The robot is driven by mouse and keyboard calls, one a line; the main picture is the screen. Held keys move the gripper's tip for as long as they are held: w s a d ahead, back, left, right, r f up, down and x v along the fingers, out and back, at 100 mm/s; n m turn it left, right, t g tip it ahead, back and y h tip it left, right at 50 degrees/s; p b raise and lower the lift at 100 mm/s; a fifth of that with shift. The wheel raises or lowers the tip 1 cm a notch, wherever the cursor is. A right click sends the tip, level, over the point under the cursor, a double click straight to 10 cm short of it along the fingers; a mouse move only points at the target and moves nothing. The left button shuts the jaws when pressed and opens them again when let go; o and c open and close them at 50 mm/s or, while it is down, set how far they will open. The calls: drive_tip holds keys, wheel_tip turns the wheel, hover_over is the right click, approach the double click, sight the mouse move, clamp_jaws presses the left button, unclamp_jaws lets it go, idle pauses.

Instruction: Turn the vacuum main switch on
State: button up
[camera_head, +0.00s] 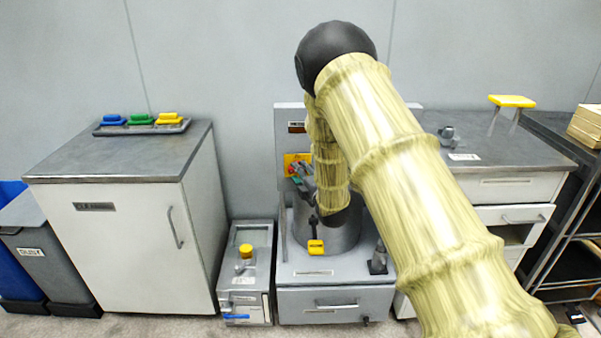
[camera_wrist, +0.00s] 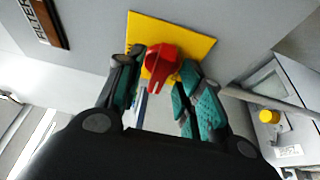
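A red rotary switch (camera_wrist: 162,62) sits on a yellow square plate (camera_wrist: 199,43) on the grey upright panel of the machine. My gripper (camera_wrist: 163,62) is open in the wrist view, with one fingertip on each side of the red knob. Gaps seem to show between the fingers and the knob; whether either touches is unclear. In the head view the yellow plate (camera_head: 288,158) is partly hidden behind my gripper (camera_head: 297,174). No writing on the switch is readable.
A cylindrical grey drum (camera_head: 343,233) with a yellow-ended lever (camera_head: 316,247) stands below my arm. A small unit with a yellow knob (camera_head: 246,251) is to the left. A white cabinet (camera_head: 128,245) stands further left.

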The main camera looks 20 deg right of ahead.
drive_tip(key=shift+w, duration=0.25)
drive_tip(key=shift+s+r, duration=0.1)
clamp_jaws()
